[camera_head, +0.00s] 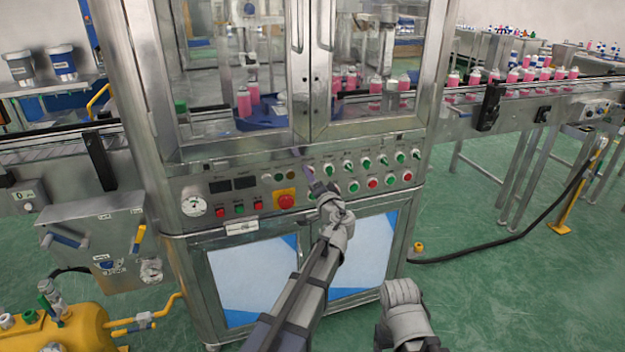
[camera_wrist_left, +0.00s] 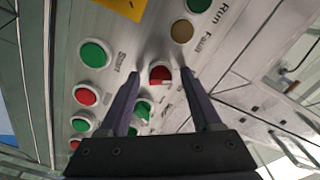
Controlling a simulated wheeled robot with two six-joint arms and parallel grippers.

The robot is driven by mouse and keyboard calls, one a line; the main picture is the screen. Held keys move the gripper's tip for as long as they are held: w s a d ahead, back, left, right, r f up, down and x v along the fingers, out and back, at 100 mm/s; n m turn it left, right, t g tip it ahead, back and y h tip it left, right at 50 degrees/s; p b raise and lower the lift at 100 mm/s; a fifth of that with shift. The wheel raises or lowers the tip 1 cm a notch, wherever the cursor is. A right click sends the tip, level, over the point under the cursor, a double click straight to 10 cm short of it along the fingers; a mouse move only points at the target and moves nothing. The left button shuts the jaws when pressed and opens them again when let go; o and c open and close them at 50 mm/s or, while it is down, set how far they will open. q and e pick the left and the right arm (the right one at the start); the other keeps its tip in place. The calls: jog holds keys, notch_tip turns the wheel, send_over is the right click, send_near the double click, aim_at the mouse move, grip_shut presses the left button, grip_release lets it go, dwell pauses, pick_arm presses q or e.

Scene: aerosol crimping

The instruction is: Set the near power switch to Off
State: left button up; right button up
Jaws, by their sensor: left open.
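The control panel (camera_head: 240,185) runs across the front of the steel machine, with rows of small knobs and buttons. My left gripper (camera_head: 308,164) is at the panel, right of the red emergency stop (camera_head: 285,201). In the left wrist view my left gripper (camera_wrist_left: 162,90) is open, with its two dark fingers apart on either side of a red round control (camera_wrist_left: 160,75). I cannot tell whether the fingers touch it. A green knob (camera_wrist_left: 142,108) lies just below it, between the fingers. I cannot read a power label or the switch's setting.
Glass doors (camera_head: 245,70) are above the panel and blue-white lower doors (camera_head: 365,250) below. A conveyor with pink bottles (camera_head: 530,75) runs right. Green floor (camera_head: 480,300) is open at right.

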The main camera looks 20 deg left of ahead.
pick_arm(q)
jog(key=v, duration=0.7)
jog(key=shift+s+d, duration=0.2)
jog(key=shift+s, duration=0.15)
jog(key=s+d+g+h+p, duration=0.3)
jog(key=s+p, duration=0.4)
jog(key=s, duration=0.3)
jog(key=s+d+g+h+p, duration=0.3)
jog(key=s+d+g+p, duration=0.2)
jog(key=s+g+p, duration=0.2)
jog(key=s+d+r+n+g+h+p, duration=0.1)
jog(key=s+d+g+p, duration=0.3)
jog(key=s+p, duration=0.5)
jog(key=s+g+h, duration=0.1)
jog(key=s, duration=0.2)
jog(key=shift+s+d+h, duration=0.3)
jog(key=shift+d+h, duration=0.05)
jog(key=shift+h, duration=0.05)
